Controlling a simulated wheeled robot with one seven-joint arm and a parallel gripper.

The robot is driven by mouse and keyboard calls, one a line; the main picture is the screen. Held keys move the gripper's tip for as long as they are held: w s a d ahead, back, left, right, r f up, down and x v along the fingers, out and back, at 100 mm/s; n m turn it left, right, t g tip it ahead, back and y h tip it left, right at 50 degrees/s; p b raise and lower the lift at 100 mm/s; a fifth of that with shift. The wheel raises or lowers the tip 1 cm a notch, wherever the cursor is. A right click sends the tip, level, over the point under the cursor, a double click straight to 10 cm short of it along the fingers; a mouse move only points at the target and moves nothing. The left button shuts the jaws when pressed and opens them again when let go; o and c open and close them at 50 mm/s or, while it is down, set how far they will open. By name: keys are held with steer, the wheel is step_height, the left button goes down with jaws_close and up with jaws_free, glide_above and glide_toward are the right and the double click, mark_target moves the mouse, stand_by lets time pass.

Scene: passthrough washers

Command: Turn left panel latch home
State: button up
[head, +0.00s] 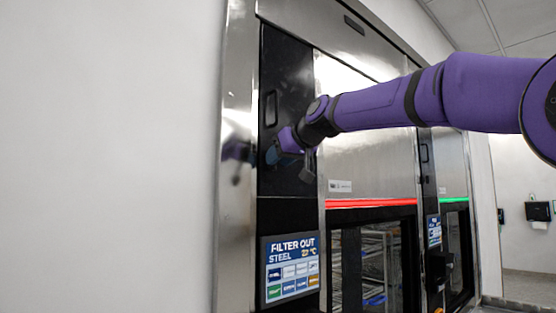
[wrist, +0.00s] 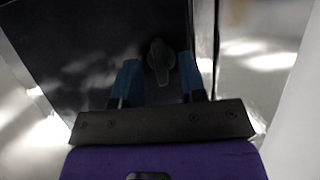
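The left panel (head: 285,75) is a tall black panel in the steel front of the washer. In the wrist view the dark panel (wrist: 75,50) fills most of the picture. A small dark grey latch (wrist: 161,56) sits on it, with a rounded top and a narrower tail pointing down in the picture. My gripper (wrist: 159,60) is open, one blue finger on each side of the latch, with gaps showing at both sides. In the head view my gripper (head: 275,156) is at the lower part of the panel, and the latch cannot be made out there.
A recessed handle (head: 270,109) is on the panel above my gripper. A sign reading FILTER OUT (head: 290,270) is below. To the right are a steel door with a red light strip (head: 370,203) and a glass window. A bare wall (head: 110,150) stands at left.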

steer(key=v, duration=1)
steer(key=shift+s, duration=0.1)
